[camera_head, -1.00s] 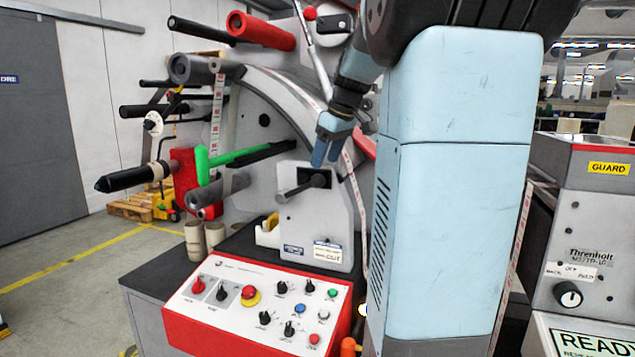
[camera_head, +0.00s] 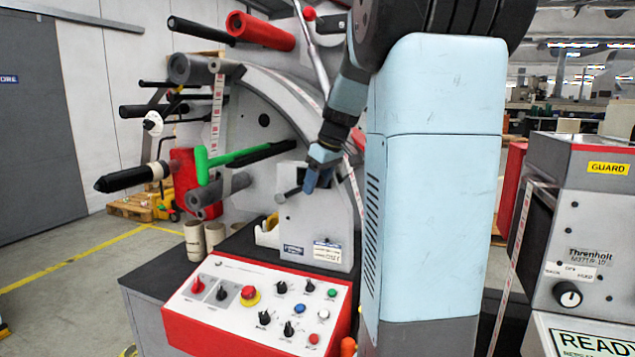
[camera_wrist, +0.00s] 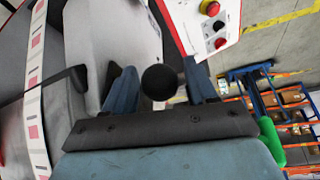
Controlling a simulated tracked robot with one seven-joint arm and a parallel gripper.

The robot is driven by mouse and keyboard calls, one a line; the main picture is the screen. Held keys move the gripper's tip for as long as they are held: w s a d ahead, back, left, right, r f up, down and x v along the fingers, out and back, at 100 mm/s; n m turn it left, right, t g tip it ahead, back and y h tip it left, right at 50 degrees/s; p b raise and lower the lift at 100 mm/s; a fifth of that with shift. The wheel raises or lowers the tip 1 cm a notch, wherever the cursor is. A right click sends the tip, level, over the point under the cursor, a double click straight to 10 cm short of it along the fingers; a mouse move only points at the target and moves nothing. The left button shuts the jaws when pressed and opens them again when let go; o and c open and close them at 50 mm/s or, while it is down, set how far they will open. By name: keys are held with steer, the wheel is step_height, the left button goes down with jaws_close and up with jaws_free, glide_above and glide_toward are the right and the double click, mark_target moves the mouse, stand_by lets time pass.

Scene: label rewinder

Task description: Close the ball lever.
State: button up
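The ball lever (camera_head: 290,193) is a short grey bar with a dark round end on the front of a pale housing (camera_head: 317,228). It sticks out to the left, and its pivot end is hidden behind my gripper. My gripper (camera_head: 309,187) points down at the lever from above right. In the wrist view, the dark ball (camera_wrist: 159,82) shows between the two blue fingers of my gripper (camera_wrist: 158,88). The fingers are apart, one on each side of the ball; I cannot tell whether either touches it.
A red and white control panel (camera_head: 258,304) with several knobs and buttons stands below the housing. A green handle (camera_head: 202,165) and several rollers lie to the left. A grey machine (camera_head: 585,225) stands at the right. A paper web (camera_head: 353,190) runs close beside my gripper.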

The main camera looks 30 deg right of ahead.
jaws_close()
stand_by(0.3)
